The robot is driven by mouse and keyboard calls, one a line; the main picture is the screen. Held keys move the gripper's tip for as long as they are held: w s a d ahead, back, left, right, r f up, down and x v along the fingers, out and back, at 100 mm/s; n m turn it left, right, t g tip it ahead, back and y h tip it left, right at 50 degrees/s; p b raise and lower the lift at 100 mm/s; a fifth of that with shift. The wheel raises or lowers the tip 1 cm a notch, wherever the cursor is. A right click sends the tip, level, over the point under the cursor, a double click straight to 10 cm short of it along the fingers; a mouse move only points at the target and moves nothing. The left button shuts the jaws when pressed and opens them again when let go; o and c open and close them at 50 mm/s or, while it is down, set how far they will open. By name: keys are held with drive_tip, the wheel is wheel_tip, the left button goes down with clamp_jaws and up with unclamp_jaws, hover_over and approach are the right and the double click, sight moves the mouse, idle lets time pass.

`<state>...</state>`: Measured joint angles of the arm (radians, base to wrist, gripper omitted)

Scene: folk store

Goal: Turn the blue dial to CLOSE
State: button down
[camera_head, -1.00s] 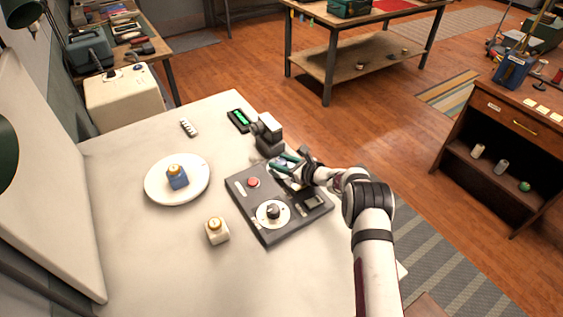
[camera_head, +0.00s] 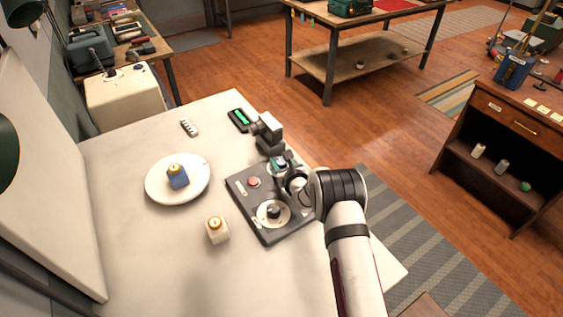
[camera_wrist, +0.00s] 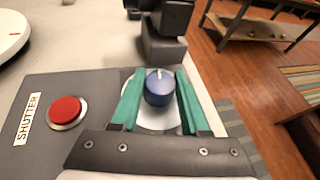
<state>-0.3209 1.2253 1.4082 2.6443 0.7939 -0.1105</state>
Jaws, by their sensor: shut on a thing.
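The blue dial (camera_wrist: 158,90) stands on a round white plate of the dark control panel (camera_wrist: 52,88). Its pale pointer mark points toward the top of the wrist view. My gripper (camera_wrist: 159,76) has green fingers on either side of the dial and is shut on it. In the head view my gripper (camera_head: 280,163) is at the panel's far part, and my wrist hides much of the panel's right side. I cannot read a CLOSE label in either view.
A red button (camera_wrist: 66,111) labelled SHUTTER is left of the dial. A black dial (camera_head: 273,211) is on the panel's near part. A dark camera-like device (camera_head: 267,132) stands just behind the panel.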

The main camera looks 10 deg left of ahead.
drive_tip(key=shift+c, duration=2.1)
unclamp_jaws()
drive_tip(key=v, duration=1.5)
drive_tip(key=shift+s+d+r, duration=0.1)
drive_tip(key=shift+s+d, duration=0.1)
drive_tip(key=shift+s, duration=0.1)
